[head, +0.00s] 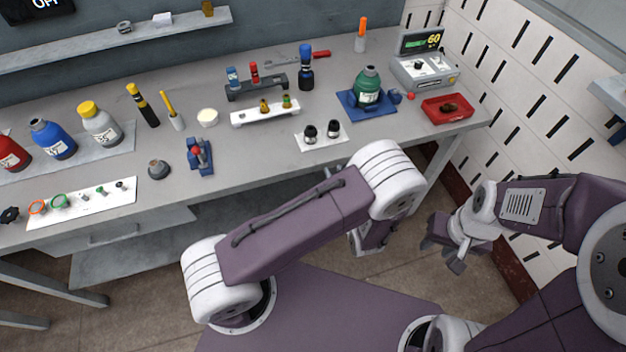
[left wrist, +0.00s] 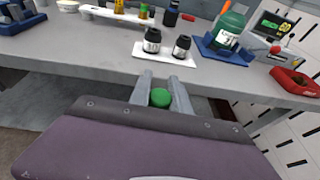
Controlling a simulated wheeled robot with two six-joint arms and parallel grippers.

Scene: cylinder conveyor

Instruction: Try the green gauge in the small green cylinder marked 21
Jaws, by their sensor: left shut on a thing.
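A green cylinder (head: 368,88) with a pale label stands upright on a blue base (head: 382,108) at the right of the bench; I cannot read its number. It also shows at the right of the left wrist view (left wrist: 229,27). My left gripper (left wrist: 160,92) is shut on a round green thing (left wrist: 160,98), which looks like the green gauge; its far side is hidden. This gripper is in front of the bench edge, apart from the cylinder, and mostly hidden behind my arm in the head view. My right gripper (head: 444,256) is open and empty, low at the right.
Two black-capped jars on a white plate (head: 335,141) stand near the bench's front edge. A red tray (head: 446,109) and a grey meter (head: 424,74) reading 60 flank the cylinder on the right. Racks with small fittings, a white rack (head: 264,112) among them, stand to the left.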

